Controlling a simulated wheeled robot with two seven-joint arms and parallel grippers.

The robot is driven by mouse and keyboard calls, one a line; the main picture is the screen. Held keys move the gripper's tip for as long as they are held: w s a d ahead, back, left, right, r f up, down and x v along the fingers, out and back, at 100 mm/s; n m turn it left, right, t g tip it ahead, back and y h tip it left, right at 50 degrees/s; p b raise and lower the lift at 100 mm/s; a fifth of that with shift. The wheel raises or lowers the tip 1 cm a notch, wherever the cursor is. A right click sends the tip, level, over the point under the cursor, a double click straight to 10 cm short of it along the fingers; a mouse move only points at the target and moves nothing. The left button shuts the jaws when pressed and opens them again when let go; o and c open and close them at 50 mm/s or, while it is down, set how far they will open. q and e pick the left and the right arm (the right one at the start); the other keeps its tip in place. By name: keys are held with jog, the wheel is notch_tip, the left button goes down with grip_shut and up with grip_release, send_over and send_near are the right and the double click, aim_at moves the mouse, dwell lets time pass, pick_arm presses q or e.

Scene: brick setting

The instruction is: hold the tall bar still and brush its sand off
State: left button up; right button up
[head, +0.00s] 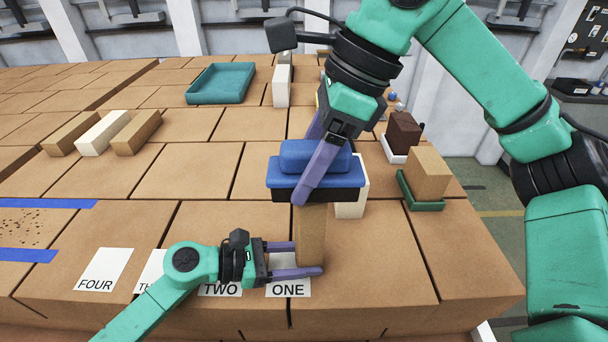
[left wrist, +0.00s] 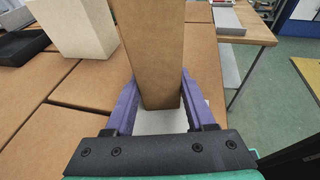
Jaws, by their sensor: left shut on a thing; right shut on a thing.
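The tall tan bar (head: 312,238) stands upright by the card marked ONE (head: 288,289). My left gripper (head: 307,258) is shut around its lower part; in the left wrist view the bar (left wrist: 160,50) rises between both fingers (left wrist: 160,108). My right gripper (head: 316,168) is shut on a blue brush (head: 290,178) from above. The brush's dark bristles (head: 335,195) are over the bar's top and hide it; I cannot tell whether they touch. No sand can be made out on the bar's visible faces.
A pale block (head: 352,200) stands close behind the bar. Right of it are a tan block (head: 429,172) on a green tray and a brown block (head: 403,132) on a white one. Three bars (head: 102,132) lie left. A teal tray (head: 221,98) is behind. Blue tape (head: 45,204) borders specks at left.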

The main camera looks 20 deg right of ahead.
aim_at(301, 145)
jog(key=shift+r, duration=2.65)
pick_arm(q)
jog(key=o, duration=1.1)
jog(key=shift+c, duration=0.2)
jog(key=v, duration=1.2)
pick_arm(e)
jog(key=shift+a, duration=0.1)
pick_arm(q)
jog(key=shift+s, duration=0.1)
pick_arm(e)
jog(key=shift+f, duration=0.1)
